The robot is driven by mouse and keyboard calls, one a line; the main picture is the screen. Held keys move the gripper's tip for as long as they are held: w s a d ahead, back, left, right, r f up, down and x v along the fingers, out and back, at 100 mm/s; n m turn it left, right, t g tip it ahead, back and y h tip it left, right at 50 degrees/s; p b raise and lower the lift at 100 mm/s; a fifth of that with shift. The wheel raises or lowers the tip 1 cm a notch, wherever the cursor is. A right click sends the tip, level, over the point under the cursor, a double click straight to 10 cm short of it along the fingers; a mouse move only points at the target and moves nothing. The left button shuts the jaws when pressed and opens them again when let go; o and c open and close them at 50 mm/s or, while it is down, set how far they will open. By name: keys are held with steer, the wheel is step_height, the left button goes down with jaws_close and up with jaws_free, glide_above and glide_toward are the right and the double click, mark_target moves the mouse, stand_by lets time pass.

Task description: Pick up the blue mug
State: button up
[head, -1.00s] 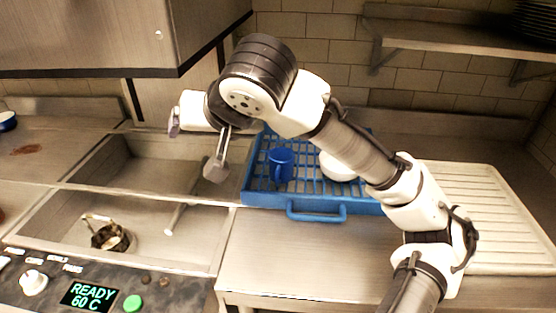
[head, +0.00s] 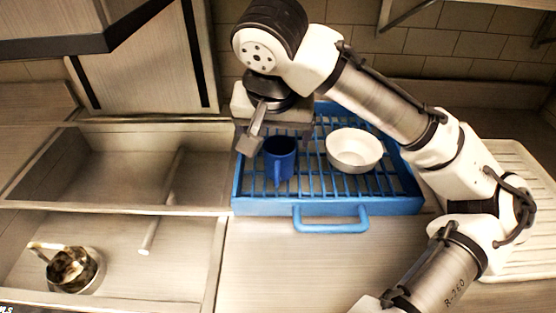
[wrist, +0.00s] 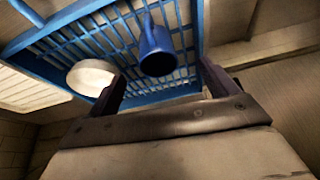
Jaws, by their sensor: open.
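The blue mug (head: 281,160) stands upright in a blue rack, left of a white bowl, with its handle toward the front. It also shows in the wrist view (wrist: 156,52), ahead of and between my open fingers. My gripper (head: 276,140) hangs above and behind the mug in the head view, with one finger left of the mug. In the wrist view my gripper (wrist: 160,88) is open and holds nothing. The mug appears apart from the fingers; the far finger is partly hidden in the head view.
The blue rack (head: 329,209) has a front handle. The white bowl (head: 354,151) sits in it, right of the mug. A sink (head: 110,180) lies to the left, with a metal pot (head: 72,268) in its front part. A ribbed drainboard (head: 515,165) is at the right.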

mark_target(279, 153)
steer(key=x, duration=0.4)
steer(key=shift+f, duration=0.15)
steer(key=shift+w+d+p+x, duration=0.15)
steer(key=shift+d+p+x, duration=0.1)
steer(key=shift+x, duration=1.1)
steer(key=shift+w+d+p+x, duration=0.1)
steer(key=shift+p+x, duration=0.15)
steer(key=shift+x, duration=1.1)
steer(key=c, duration=1.1)
steer(key=shift+c, duration=0.6)
steer(key=shift+r, duration=0.35)
